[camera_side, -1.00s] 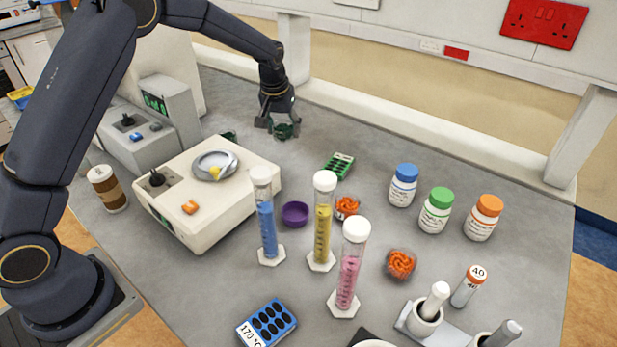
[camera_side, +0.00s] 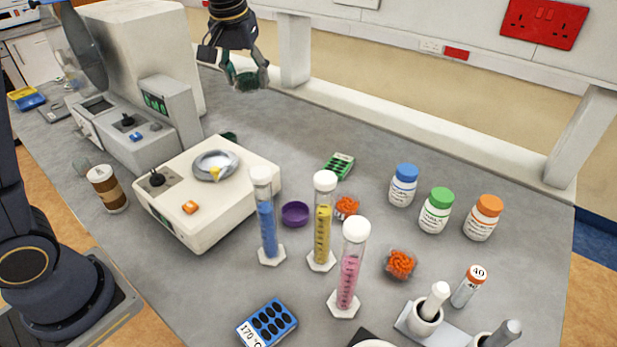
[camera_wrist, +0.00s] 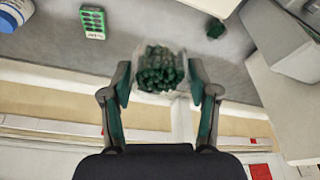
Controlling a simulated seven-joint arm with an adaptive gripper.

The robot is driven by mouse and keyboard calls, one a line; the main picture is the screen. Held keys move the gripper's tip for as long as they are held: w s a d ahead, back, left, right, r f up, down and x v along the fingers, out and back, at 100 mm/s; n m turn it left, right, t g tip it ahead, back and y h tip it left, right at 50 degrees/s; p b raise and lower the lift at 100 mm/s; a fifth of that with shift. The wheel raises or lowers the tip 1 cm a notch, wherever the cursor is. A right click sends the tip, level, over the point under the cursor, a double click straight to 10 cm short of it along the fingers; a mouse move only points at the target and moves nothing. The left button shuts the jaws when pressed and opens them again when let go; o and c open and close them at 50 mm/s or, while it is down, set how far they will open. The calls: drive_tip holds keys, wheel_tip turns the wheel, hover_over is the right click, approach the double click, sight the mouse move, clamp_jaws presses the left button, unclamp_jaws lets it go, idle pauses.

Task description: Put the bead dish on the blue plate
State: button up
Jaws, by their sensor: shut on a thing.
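The bead dish (camera_side: 247,81), a small clear dish filled with dark green beads, is held above the back of the grey bench. It also shows in the wrist view (camera_wrist: 160,70), between the fingers. My gripper (camera_side: 236,68) is shut on its sides; both fingers show in the wrist view (camera_wrist: 160,92). A flat blue piece (camera_side: 31,102), which looks like the blue plate, lies at the far left of the bench, well away from the gripper. It is small in the side view and does not show in the wrist view.
A yellow piece (camera_side: 20,93) lies beside the blue one. Cylinders, bottles and orange bead dishes (camera_side: 401,264) occupy the front and right.

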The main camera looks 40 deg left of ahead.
drive_tip(key=shift+v, duration=0.9)
drive_tip(key=s+d+r+m+g+h, duration=0.15)
drive_tip(key=s+d+m+h, duration=0.25)
drive_tip(key=s+d+m, duration=1.1)
drive_tip(key=s+d+f+m+g+y, duration=0.1)
drive_tip(key=s+d+m+g, duration=0.1)
drive_tip(key=s+m, duration=0.85)
drive_tip(key=s+d+f+m+g, duration=0.1)
drive_tip(key=s+m+g, duration=0.1)
drive_tip(key=s+m, duration=0.85)
drive_tip(key=n, duration=0.1)
hover_over(265, 331)
drive_tip(key=f, duration=2)
drive_tip(key=shift+w+a+f, duration=0.25)
drive_tip(key=shift+w+f, duration=0.15)
drive_tip(key=shift+f, duration=1.55)
